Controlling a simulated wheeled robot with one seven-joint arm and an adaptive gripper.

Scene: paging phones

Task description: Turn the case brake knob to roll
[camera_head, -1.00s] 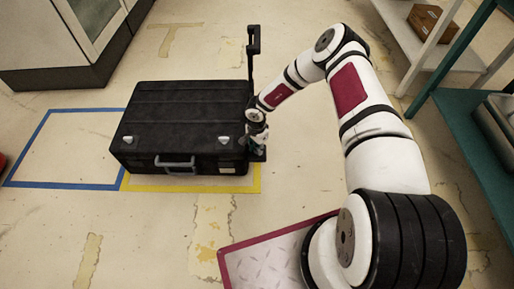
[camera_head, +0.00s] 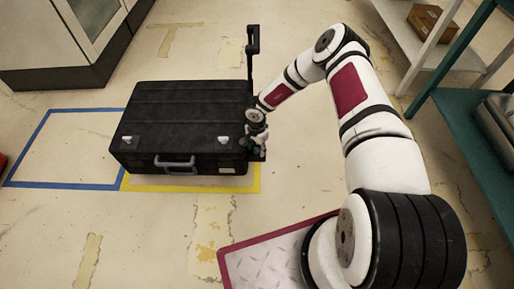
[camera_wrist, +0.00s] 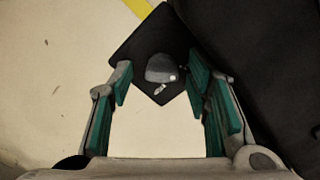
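The large black case (camera_head: 180,117) lies on the floor, with its grey handle (camera_head: 175,161) facing the front. In the wrist view, the brake knob (camera_wrist: 161,68) is a small grey dome with a pale mark on its lower edge. It sits on a dark square plate (camera_wrist: 150,42) that looks turned like a diamond, beside the dark case side (camera_wrist: 265,60). My gripper (camera_wrist: 160,80) is open, with its green-padded fingers on either side of the knob. A narrow gap shows on each side of it. In the head view my gripper (camera_head: 256,143) is at the case's right side.
A yellow floor outline (camera_head: 190,188) runs under the case front; an empty blue outline (camera_head: 70,185) lies to its left. A black upright pole (camera_head: 252,50) stands at the case's far right corner. Shelving (camera_head: 450,105) stands at the right. The floor in front is mostly clear.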

